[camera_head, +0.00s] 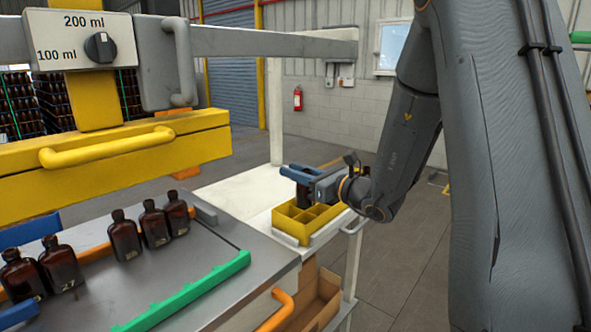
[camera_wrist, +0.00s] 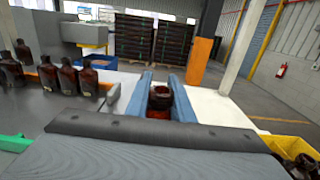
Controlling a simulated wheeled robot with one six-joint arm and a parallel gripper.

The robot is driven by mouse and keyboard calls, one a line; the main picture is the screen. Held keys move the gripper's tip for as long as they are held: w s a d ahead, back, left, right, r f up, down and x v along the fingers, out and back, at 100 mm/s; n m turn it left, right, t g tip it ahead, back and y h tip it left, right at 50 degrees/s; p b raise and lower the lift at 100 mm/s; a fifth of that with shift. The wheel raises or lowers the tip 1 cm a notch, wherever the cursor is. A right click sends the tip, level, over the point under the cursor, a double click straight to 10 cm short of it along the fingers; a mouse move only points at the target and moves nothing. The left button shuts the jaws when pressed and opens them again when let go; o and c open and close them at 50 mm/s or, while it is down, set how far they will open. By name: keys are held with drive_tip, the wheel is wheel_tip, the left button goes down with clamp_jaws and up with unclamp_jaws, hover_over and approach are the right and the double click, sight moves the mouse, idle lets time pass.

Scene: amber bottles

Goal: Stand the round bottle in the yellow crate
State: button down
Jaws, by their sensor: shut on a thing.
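My gripper (camera_head: 297,173) has blue fingers, which also show in the wrist view (camera_wrist: 161,82). It is shut on a brown amber bottle (camera_head: 304,196). In the wrist view the held bottle (camera_wrist: 160,101) shows a round dark neck and reddish-brown glass between the fingers. It looks upright; its base is hidden in both views. The yellow crate (camera_head: 291,231) has compartments and stands on the white table, its near compartments empty. In the head view the bottle overlaps the crate's far part. In the wrist view the crate (camera_wrist: 284,143) is at lower right, with dark bottle tops in it.
Several amber bottles (camera_head: 125,237) stand on the grey metal surface at left, between orange, blue and green rails (camera_head: 190,290). A yellow beam (camera_head: 110,165) hangs above them. The white table (camera_head: 235,190) has clear room left of the crate. A cardboard box (camera_head: 318,300) sits below.

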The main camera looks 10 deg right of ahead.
wheel_tip(320, 180, down, 7)
drive_tip(key=b, duration=0.4)
drive_tip(key=shift+b, duration=0.35)
drive_tip(key=shift+f+b, duration=1.15)
drive_tip(key=shift+f, duration=0.3)
drive_tip(key=c, duration=1.5)
unclamp_jaws()
drive_tip(key=shift+o, duration=0.2)
drive_tip(key=b+v, duration=0.2)
drive_tip(key=v, duration=0.5)
drive_tip(key=shift+s+d, duration=0.2)
drive_tip(key=shift+s, duration=0.1)
